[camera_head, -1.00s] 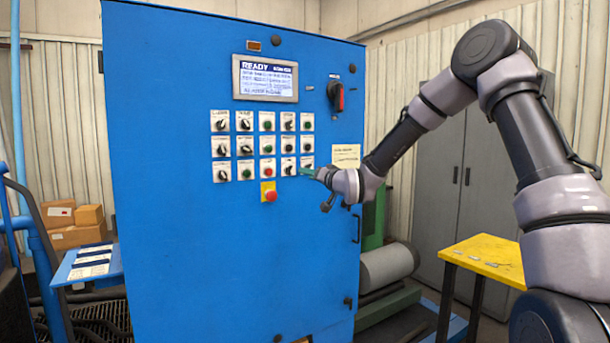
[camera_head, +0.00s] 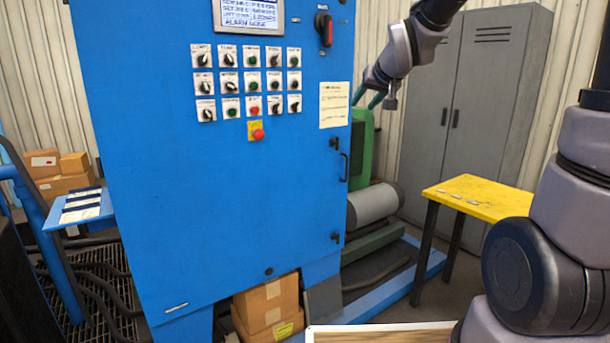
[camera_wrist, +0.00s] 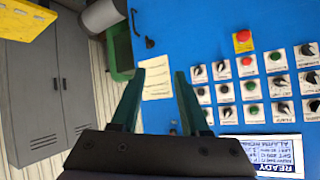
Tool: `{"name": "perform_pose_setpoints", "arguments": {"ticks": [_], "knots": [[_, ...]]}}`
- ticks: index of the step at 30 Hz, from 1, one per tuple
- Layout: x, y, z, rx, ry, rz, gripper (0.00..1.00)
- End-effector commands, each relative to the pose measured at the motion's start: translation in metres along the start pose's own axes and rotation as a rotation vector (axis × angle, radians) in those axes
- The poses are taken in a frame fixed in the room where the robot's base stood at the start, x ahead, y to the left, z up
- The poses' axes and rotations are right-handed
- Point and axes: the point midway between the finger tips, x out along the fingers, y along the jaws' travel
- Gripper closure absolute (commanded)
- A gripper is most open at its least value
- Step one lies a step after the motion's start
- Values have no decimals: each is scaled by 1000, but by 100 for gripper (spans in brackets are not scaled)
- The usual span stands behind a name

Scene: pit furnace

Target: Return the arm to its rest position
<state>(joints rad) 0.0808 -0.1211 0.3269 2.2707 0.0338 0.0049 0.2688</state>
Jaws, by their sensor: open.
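My gripper (camera_head: 367,97) is in the upper right of the head view, off the right edge of the blue control cabinet (camera_head: 200,200). My arm rises from the right and bends out of the top of the picture. In the wrist view the two green fingers (camera_wrist: 158,103) are spread apart with nothing between them. The cabinet face lies beyond them, with its note sheet (camera_wrist: 156,78) seen between the fingertips. The cabinet carries a display (camera_head: 250,14), rows of knobs and buttons, and a red stop button (camera_head: 257,134).
A yellow table (camera_head: 480,196) stands right of the cabinet, near my arm. A grey locker (camera_head: 475,110) stands behind it. Green machinery with a grey cylinder (camera_head: 372,204) is beside the cabinet. Cardboard boxes (camera_head: 268,305) sit under the cabinet. A blue side table (camera_head: 80,210) is at left.

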Motion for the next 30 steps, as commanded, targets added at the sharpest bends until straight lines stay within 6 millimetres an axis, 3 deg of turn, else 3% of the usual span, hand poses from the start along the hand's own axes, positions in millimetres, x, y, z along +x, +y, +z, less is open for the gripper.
{"name": "perform_pose_setpoints", "arguments": {"ticks": [1, 9, 15, 20, 30], "knots": [[-26, 12, 4, 16, -18, 35, 55], [-151, 63, 66, 182, -189, 142, 55], [-209, 72, 113, 294, -289, 125, 55], [-226, 72, 130, 332, -326, 107, 55], [-228, 72, 132, 336, -332, 106, 55]]}}
